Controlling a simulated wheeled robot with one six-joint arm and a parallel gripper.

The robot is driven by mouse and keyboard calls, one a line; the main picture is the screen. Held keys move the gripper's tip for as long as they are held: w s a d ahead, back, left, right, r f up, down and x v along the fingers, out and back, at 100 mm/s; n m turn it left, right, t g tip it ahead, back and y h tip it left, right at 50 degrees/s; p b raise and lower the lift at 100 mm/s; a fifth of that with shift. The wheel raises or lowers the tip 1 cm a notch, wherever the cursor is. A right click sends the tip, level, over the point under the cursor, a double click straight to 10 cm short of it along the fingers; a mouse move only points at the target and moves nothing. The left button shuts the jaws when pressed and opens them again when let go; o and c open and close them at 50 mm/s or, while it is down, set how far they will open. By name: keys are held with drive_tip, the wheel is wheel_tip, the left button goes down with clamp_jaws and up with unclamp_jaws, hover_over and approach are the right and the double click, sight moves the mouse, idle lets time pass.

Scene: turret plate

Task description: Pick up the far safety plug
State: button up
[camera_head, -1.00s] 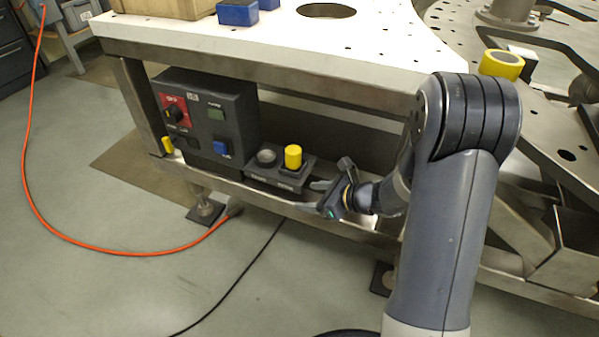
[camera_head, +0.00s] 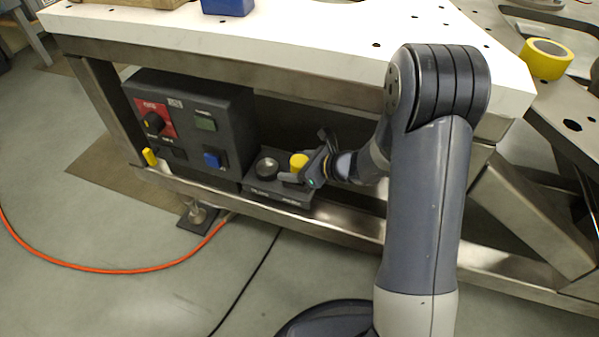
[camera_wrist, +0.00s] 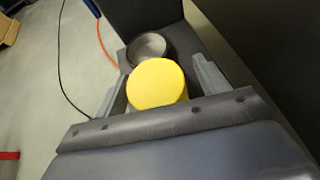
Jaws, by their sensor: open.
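A yellow cylindrical plug (camera_head: 299,161) stands upright in the right-hand seat of a dark two-seat holder (camera_head: 283,194) on the table's lower rail. In the wrist view the plug's round yellow top (camera_wrist: 157,83) lies between my two fingers. My gripper (camera_head: 306,157) is open around the plug; I cannot tell whether a finger touches it. The holder's other seat, a grey round socket (camera_wrist: 148,48), is empty. A second, smaller yellow piece (camera_head: 149,157) sits at the left, by the control box's lower left corner. The lower part of the plug is hidden.
The control box (camera_head: 219,126) with a red-plated switch and blue button stands left of the holder. The white tabletop (camera_head: 300,38) overhangs the shelf. A yellow tape roll (camera_head: 547,70) lies at right. An orange cable (camera_head: 110,270) and a black cable cross the floor.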

drive_tip(key=shift+w+a, duration=0.15)
drive_tip(key=shift+a, duration=0.05)
drive_tip(key=shift+c, duration=0.4)
drive_tip(key=c, duration=1.2)
